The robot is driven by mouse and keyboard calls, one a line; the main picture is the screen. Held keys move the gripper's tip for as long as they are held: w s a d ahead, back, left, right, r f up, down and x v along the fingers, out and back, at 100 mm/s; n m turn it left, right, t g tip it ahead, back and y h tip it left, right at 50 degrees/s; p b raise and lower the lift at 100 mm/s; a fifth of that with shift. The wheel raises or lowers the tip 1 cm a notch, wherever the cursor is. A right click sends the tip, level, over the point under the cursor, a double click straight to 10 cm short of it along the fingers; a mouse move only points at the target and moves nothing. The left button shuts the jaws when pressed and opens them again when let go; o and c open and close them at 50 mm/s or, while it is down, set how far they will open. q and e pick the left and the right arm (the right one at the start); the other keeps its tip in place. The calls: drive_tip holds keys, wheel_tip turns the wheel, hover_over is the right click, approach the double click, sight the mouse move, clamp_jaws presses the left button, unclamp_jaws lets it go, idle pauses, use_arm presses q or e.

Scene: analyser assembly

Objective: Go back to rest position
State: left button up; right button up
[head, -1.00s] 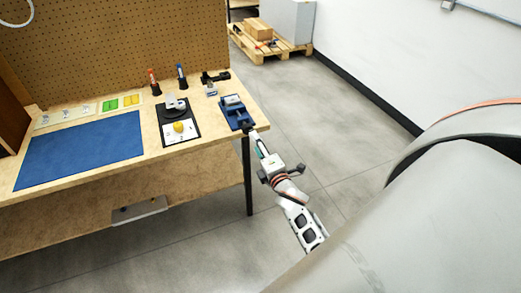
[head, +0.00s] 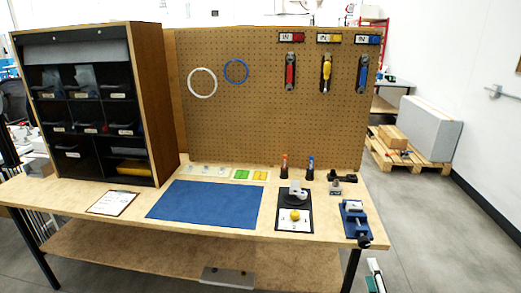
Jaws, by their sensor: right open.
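My right gripper (head: 374,271) shows only in part at the bottom edge of the head view, right of centre, just below the front right corner of the workbench (head: 110,228). Only its pale and teal end shows; the rest of it and the arm are cut off by the picture edge. It is open, and I see nothing held in it. It appears apart from the blue vise (head: 354,218) on the bench corner above it. My left gripper and arm are not in view.
A pegboard (head: 270,120) with hanging tools and a bin cabinet (head: 95,105) stand at the bench's back. A blue mat (head: 205,203) and a black board (head: 294,210) lie on top. A loaded pallet (head: 400,160) is at the right; floor between is clear.

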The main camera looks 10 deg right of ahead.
drive_tip(key=s+a+f+m+g+y, duration=0.3)
drive_tip(key=s+a+f+m, duration=0.3)
drive_tip(key=s+a, duration=0.3)
drive_tip(key=s+a+f+m+g+y, duration=0.3)
drive_tip(key=s+a+f+m, duration=0.3)
drive_tip(key=s+a, duration=0.4)
drive_tip(key=shift+s+f+y, duration=0.4)
drive_tip(key=shift+s+f, duration=0.2)
drive_tip(key=shift+s, duration=0.55)
